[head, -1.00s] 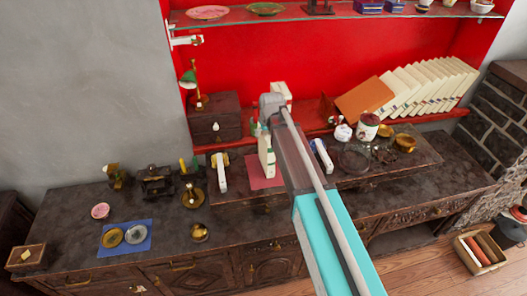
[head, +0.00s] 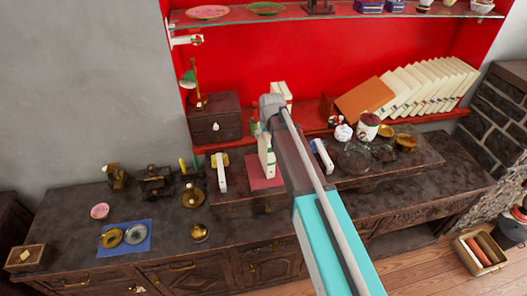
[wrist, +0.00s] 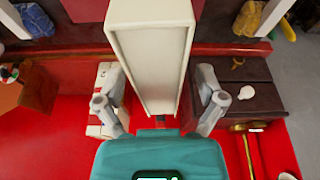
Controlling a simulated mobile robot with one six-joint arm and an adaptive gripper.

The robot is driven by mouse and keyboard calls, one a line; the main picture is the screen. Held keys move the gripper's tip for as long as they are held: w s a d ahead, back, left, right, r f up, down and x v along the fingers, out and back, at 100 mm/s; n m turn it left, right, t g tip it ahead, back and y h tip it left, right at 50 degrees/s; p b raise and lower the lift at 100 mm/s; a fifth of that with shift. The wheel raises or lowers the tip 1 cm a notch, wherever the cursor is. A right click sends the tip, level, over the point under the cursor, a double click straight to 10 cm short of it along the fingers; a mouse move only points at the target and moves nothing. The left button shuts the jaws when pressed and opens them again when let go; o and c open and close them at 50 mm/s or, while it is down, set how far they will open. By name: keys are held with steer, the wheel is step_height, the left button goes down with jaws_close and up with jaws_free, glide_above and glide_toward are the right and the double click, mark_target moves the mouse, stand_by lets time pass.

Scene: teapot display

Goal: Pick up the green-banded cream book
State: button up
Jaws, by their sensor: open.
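The green-banded cream book (head: 266,160) stands upright on a small red mat (head: 264,181) on the sideboard's raised step. My arm hides part of its right side in the head view. In the wrist view a tall cream slab (wrist: 150,60), which looks like this book, shows between my two fingers. Its green band does not show there. My gripper (wrist: 160,98) is open, with one finger on each side of the slab and visible gaps on both sides. I cannot tell how deep the slab sits between the fingers. In the head view my gripper is mostly hidden behind my wrist.
White upright items stand left (head: 222,172) and right (head: 322,155) of the mat. A dark drawer box (head: 215,118) is behind left. A leaning orange book (head: 364,98) and a row of cream books (head: 430,83) are behind right. A glass shelf (head: 340,12) runs above.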

jaws_close()
stand_by(0.4)
steer(key=shift+r, duration=0.15)
step_height(320, 180, up, 3)
steer(key=p, duration=0.3)
steer(key=shift+r+p, duration=0.15)
steer(key=shift+p, duration=0.2)
steer(key=s+r+p, duration=0.1)
steer(key=r+p, duration=0.1)
steer(key=s+d+r+p, duration=0.1)
steer(key=s+r+p, duration=0.1)
steer(key=s+d+r+p, duration=0.1)
steer(key=s+r+p, duration=0.1)
steer(key=shift+r, duration=0.2)
steer(key=s+d+r+p, duration=0.3)
steer(key=s, duration=0.5)
steer(key=shift+r+p, duration=0.25)
steer(key=shift+p, duration=0.15)
steer(key=shift+f, duration=0.15)
